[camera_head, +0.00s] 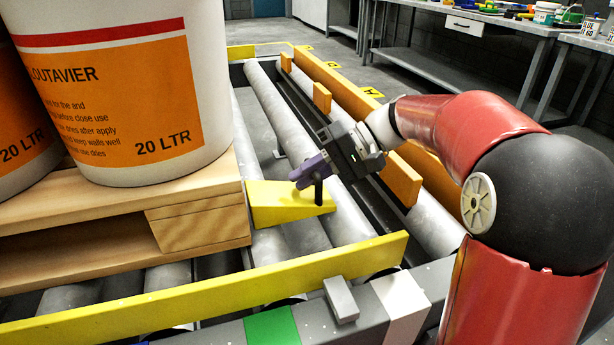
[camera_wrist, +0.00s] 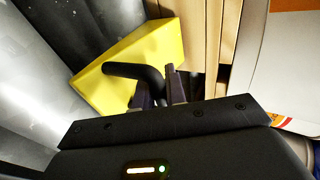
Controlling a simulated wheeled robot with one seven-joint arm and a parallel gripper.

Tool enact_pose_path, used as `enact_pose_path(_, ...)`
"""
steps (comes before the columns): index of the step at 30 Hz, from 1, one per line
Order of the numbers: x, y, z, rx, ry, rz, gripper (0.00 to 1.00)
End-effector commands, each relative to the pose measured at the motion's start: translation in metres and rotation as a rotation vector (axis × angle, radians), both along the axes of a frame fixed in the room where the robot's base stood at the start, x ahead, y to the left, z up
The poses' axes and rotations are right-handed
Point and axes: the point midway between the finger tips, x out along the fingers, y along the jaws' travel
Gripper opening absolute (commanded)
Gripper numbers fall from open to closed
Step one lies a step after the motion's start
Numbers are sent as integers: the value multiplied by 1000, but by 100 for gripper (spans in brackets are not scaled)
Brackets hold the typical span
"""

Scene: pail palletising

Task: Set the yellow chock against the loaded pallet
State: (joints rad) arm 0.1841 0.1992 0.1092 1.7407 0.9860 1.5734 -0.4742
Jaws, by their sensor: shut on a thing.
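The yellow chock (camera_head: 280,203) is a wedge with a black handle, lying on the conveyor rollers at the right side of the wooden pallet (camera_head: 200,222). Its taller end is right at the pallet's edge; whether they touch is hard to tell. My gripper (camera_head: 318,181) is shut on the chock's handle. In the wrist view, my gripper (camera_wrist: 162,92) holds the black handle (camera_wrist: 135,71) of the chock (camera_wrist: 110,82), with the pallet (camera_wrist: 202,40) close beside it. White pails with orange labels (camera_head: 130,85) stand on the pallet.
A yellow rail (camera_head: 210,297) runs along the near side of the conveyor. An orange guide with blocks (camera_head: 402,178) lines the right side, close to my arm. Bare rollers (camera_head: 265,100) lie behind the chock. Workbenches (camera_head: 490,30) stand at the back right.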

Motion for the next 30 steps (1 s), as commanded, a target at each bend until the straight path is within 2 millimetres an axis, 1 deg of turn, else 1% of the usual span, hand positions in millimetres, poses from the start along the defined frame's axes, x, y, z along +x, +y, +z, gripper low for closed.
enact_pose_path(5, 0, 0, 1, 0, -1, 0, 0)
enact_pose_path(6, 0, 0, 0, -1, 0, 0, 14)
enact_pose_path(11, 0, 0, 0, -1, 0, 0, 35)
enact_pose_path(19, 0, 0, 1, -1, 0, 0, 35)
enact_pose_path(22, 1, -5, 4, -1, -1, -2, 35)
enact_pose_path(26, 4, -22, 14, -2, -1, -3, 35)
enact_pose_path(30, 9, -48, 29, -1, 0, -5, 35)
